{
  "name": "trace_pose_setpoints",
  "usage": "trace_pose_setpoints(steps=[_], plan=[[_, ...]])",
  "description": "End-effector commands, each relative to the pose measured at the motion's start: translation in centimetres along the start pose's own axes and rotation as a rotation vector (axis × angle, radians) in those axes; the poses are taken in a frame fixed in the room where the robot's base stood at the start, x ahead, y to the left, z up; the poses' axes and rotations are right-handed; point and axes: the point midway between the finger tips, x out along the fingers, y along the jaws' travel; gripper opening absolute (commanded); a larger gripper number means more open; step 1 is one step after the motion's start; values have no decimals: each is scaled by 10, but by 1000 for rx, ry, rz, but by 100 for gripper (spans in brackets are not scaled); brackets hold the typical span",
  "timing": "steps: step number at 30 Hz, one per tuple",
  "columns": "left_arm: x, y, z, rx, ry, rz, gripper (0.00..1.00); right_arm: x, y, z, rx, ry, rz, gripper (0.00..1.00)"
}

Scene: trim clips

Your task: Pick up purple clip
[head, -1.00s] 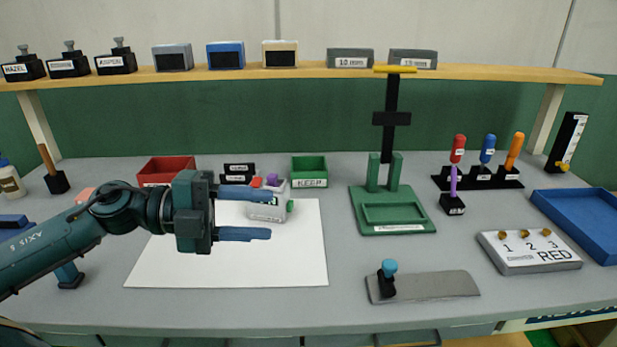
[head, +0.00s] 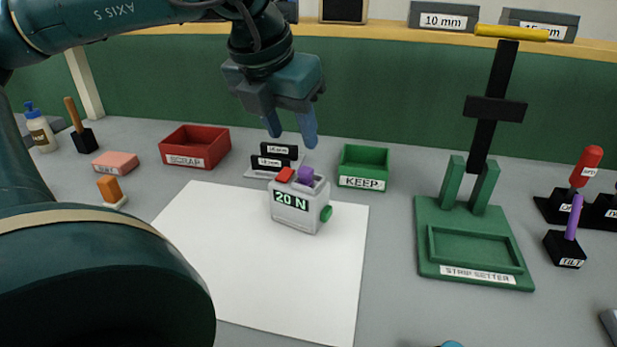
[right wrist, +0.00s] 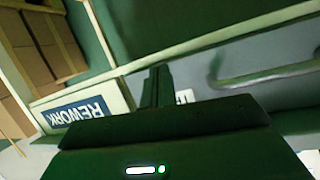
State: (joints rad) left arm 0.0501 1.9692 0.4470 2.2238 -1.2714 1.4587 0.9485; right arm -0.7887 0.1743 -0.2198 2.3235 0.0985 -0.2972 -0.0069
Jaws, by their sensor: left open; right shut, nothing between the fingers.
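The purple clip (head: 306,176) appears as a small purple block on top of a grey box marked 20 N (head: 298,205), beside a red block (head: 285,175). My left gripper (head: 291,137) points down with its two blue fingers apart and empty. In the picture it is just above the purple block, with a gap between. How far it is in depth I cannot tell. My right gripper (right wrist: 157,88) shows dark in the right wrist view, its fingers together with nothing between them. It is away from the purple block.
The grey box stands on a white sheet (head: 330,270). Behind are black labelled holders (head: 272,162), a green KEEP bin (head: 363,165) and a red bin (head: 195,148). A green strip setter (head: 472,250) stands right. A REWORK sign (right wrist: 80,112) shows in the right wrist view.

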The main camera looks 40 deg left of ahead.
Motion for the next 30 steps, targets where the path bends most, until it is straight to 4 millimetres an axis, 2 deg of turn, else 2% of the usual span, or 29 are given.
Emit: trace_pose_setpoints(steps=[3, 9, 18, 27, 30], plan=[[18, 0, 0, 0, 3, -1, 45, -1, 1, 3, -1, -2, 2, 0], [31, -1, -1, 1, 2, -2, 45, -3, 1, 3, -2, -2, 3, 0], [72, -4, -4, -1, 3, -2, 45, -2, 1, 2, -3, 3, 3, 0], [77, -4, -3, -1, -1, -4, 45, -2, 2, 0, -4, 9, 4, 0], [77, -4, -3, -1, -1, -3, 37, -2, 2, -1, -5, 10, 4, 0]])
